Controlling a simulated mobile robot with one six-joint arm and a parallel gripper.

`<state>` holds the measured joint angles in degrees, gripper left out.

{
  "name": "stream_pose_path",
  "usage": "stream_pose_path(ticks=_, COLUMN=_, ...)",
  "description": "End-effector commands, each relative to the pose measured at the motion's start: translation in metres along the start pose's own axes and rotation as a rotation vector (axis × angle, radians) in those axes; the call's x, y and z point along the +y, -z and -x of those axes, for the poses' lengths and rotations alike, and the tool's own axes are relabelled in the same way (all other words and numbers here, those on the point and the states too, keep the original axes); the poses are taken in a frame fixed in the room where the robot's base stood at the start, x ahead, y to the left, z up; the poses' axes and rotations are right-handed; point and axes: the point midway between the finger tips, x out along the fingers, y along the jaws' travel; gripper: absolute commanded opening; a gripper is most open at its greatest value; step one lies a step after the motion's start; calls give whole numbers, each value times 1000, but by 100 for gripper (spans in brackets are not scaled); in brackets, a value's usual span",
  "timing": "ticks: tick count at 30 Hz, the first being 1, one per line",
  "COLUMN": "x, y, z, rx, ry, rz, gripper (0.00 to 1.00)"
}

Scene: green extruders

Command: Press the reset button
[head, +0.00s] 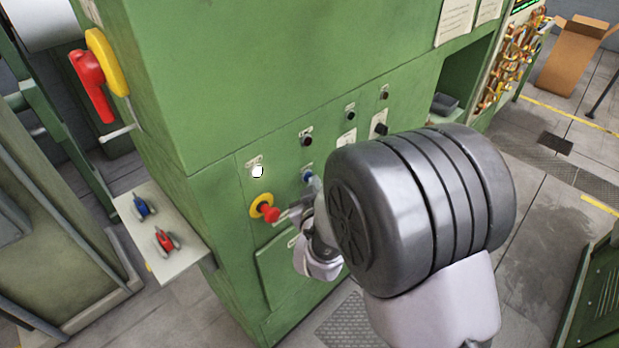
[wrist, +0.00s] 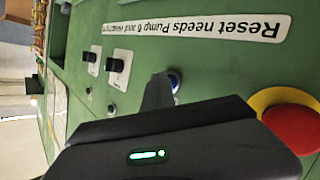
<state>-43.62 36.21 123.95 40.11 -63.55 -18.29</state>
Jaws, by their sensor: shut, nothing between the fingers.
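A blue push button (head: 307,174) sits on the front panel of the green cabinet; it also shows in the wrist view (wrist: 175,81), partly covered by my fingers. An upside-down label (wrist: 200,27) starting "Reset needs Pump 6" is on the panel near it in the wrist view. My gripper (head: 316,186) is shut and empty, with its tip right at the blue button. In the wrist view my gripper's tip (wrist: 160,80) overlaps the button's edge. I cannot tell whether it touches or whether the button is pushed in.
A red emergency knob on a yellow disc (head: 264,209) is close by at lower left, and large beside my gripper in the wrist view (wrist: 292,127). A white lamp (head: 257,171) and several black knobs share the panel. A shelf (head: 185,262) with red and blue switches juts out left.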

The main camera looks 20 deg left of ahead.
Motion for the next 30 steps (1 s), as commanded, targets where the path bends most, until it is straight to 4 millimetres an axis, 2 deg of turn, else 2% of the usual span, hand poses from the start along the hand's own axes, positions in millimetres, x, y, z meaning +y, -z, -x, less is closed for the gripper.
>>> stream_pose_path(ticks=11, x=0, y=0, z=0, rx=2, ry=0, rz=0, gripper=0)
stream_pose_path(ticks=30, x=10, y=-11, z=14, rx=1, ry=-1, rz=-1, gripper=0)
